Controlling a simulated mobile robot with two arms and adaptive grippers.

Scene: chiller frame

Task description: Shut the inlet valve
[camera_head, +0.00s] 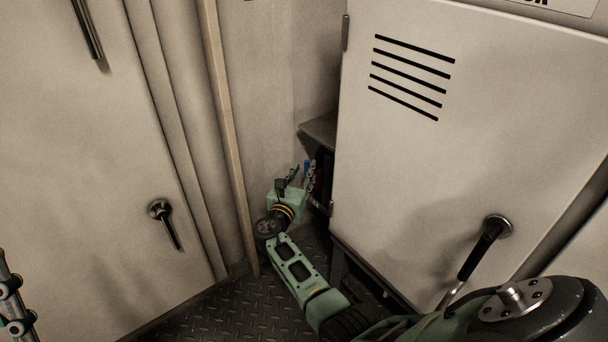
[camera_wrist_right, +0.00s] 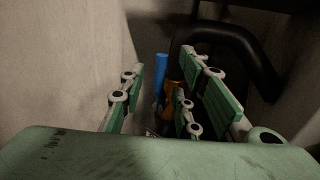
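A blue handle (camera_wrist_right: 160,75), which looks like the valve lever, stands upright in the right wrist view. An orange part (camera_wrist_right: 173,98) is just right of it. My right gripper (camera_wrist_right: 157,82) is open, with its fingers on either side of the blue handle; I cannot tell if any finger touches it. In the head view the right gripper (camera_head: 308,180) is in the gap left of the cabinet, and a bit of blue (camera_head: 306,167) shows there. The valve body is hidden. Part of my left gripper (camera_head: 12,305) shows at the lower left edge, its tips not clear.
A pale cabinet door (camera_head: 430,150) with slots and a handle (camera_head: 488,240) stands right of the gap. A door with a lever handle (camera_head: 160,210) is at left. A black curved pipe (camera_wrist_right: 245,45) is close right of the gripper. A shelf edge (camera_head: 320,130) is above it.

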